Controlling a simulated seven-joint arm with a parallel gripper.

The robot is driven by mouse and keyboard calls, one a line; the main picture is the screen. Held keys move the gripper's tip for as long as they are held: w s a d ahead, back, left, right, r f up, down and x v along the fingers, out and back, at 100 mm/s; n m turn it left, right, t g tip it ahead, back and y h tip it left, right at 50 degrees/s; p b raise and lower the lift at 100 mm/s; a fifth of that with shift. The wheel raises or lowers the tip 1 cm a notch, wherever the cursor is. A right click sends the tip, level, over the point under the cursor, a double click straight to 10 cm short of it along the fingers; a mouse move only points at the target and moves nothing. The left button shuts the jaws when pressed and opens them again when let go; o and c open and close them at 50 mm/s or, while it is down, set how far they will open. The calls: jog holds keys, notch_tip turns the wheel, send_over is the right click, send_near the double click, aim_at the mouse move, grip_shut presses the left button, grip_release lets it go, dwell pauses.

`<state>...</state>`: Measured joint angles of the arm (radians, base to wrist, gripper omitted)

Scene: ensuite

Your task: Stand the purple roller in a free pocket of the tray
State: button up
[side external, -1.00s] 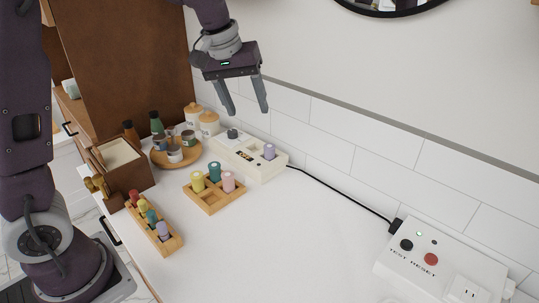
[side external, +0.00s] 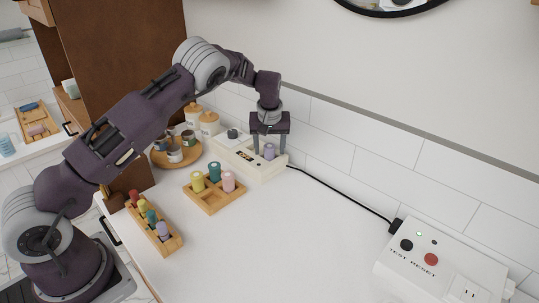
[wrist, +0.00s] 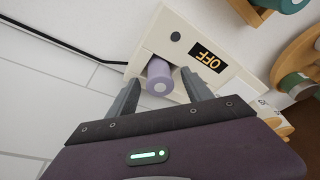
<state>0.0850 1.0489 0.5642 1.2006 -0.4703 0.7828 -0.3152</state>
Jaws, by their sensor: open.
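A purple roller (side external: 269,152) stands upright at the right end of the cream heater box (side external: 262,172); it also shows in the wrist view (wrist: 160,77). My gripper (side external: 269,149) is open above the box, pointing down, with one finger on each side of this roller. In the wrist view my gripper (wrist: 158,84) shows a gap on both sides of the roller. The square wooden tray (side external: 212,207) holds a yellow roller (side external: 197,182), a teal roller (side external: 214,171) and a pink roller (side external: 228,182). Its front pocket is empty.
A wooden rack (side external: 172,246) at the front left holds several rollers, including another purple one (side external: 163,230). A round tray of jars (side external: 175,154) stands behind. A black cord (side external: 340,200) runs to the white test box (side external: 430,262). The counter's middle is clear.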

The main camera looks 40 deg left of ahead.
aim_at(269, 146)
jog(key=shift+c, duration=0.2)
grip_shut()
jog(key=shift+r, duration=0.3)
notch_tip(269, 146, up, 9)
jog(key=shift+s+f, duration=0.1)
jog(key=shift+s, duration=0.05)
jog(key=s+f+n+g, duration=0.1)
jog(key=s+n+g, duration=0.3)
jog(key=s+n, duration=1.6)
jog(key=f, duration=0.3)
jog(key=s+f+m, duration=0.1)
jog(key=f, duration=0.2)
jog(key=s+f+m, duration=0.1)
jog(key=f, duration=0.3)
jog(key=shift+s+a, duration=0.15)
